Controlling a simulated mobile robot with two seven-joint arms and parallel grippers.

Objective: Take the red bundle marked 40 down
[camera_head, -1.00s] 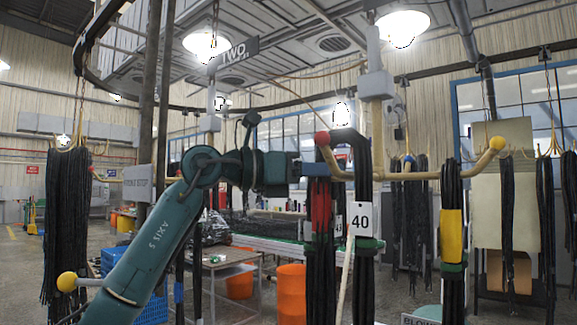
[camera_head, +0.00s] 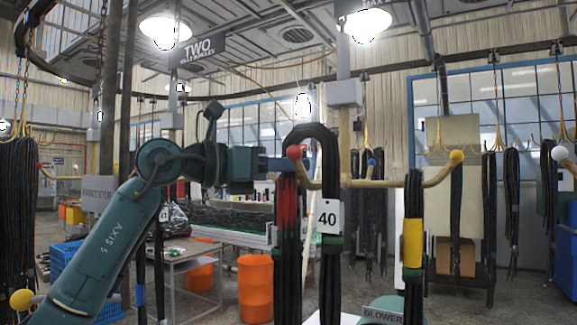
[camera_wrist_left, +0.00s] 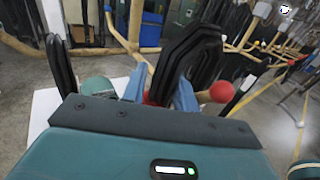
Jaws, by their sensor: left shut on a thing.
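The red bundle marked 40 is a loop of black hoses (camera_head: 314,132) with a red band (camera_head: 287,203) and a white 40 tag (camera_head: 328,216). My left gripper (camera_head: 284,165) is shut on its left strand, near the red band. The loop's top arches above the tan hook arm (camera_head: 347,183) with the red ball tip (camera_head: 294,153), leaving a gap. I cannot tell whether the loop is clear of the tip. In the left wrist view the blue fingers (camera_wrist_left: 160,92) flank the black loop (camera_wrist_left: 184,52), beside the red ball (camera_wrist_left: 222,92). My right gripper is not in view.
A yellow-banded bundle (camera_head: 412,243) hangs at right near the yellow-tipped hook arm (camera_head: 457,157). Black bundles (camera_head: 17,210) hang at far left. A grey table (camera_head: 178,252) and orange bins (camera_head: 255,288) stand behind. A blower sign (camera_head: 382,315) is low in front.

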